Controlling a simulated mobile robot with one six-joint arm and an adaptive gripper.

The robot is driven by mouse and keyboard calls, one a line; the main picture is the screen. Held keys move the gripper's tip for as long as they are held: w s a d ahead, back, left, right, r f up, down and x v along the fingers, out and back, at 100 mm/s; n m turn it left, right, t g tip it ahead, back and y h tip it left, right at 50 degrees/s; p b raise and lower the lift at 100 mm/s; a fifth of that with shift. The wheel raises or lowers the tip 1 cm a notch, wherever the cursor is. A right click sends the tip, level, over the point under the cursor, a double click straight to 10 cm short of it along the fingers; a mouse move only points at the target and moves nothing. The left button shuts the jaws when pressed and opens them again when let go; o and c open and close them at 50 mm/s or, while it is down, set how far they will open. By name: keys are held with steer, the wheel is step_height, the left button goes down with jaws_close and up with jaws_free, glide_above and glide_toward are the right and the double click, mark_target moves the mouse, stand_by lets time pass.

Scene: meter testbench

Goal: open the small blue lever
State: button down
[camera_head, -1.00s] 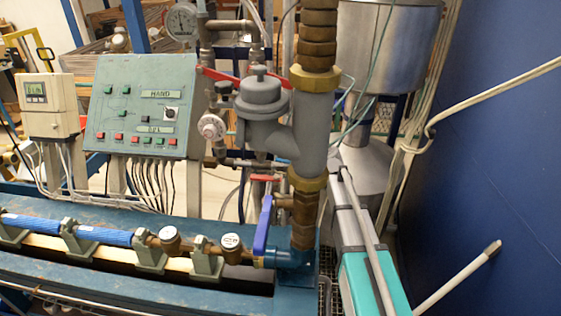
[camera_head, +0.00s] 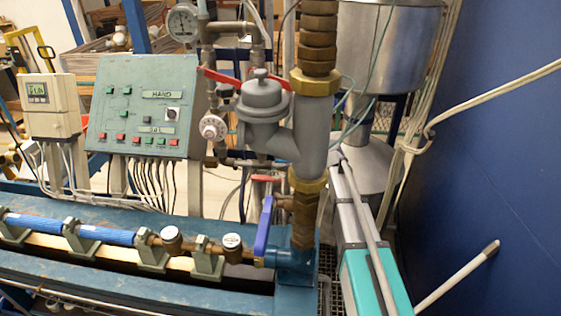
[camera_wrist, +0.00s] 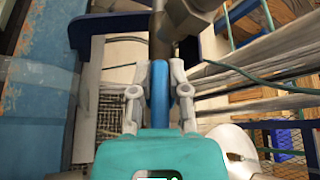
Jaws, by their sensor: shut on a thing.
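In the wrist view, my gripper (camera_wrist: 159,88) has its two grey fingers closed on a narrow blue lever (camera_wrist: 160,93), one finger on each side. The teal body of the gripper covers the lower part of this view and hides the near end of the lever. In the head view, a blue lever (camera_head: 263,227) stands upright on the valve at the foot of the brass and grey pipe.
A grey-green control panel (camera_head: 142,107) and a meter box (camera_head: 49,106) stand at the back left. Blue pipes (camera_head: 104,235) run along the bench (camera_head: 120,287). A blue wall (camera_head: 490,160) closes off the right side. In the wrist view, pipes and mesh lie close to the fingers.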

steer(key=c, duration=0.6)
jaws_free()
steer(key=shift+m+t+b, duration=0.5)
steer(key=shift+m+t, duration=0.1)
steer(key=shift+t, duration=0.1)
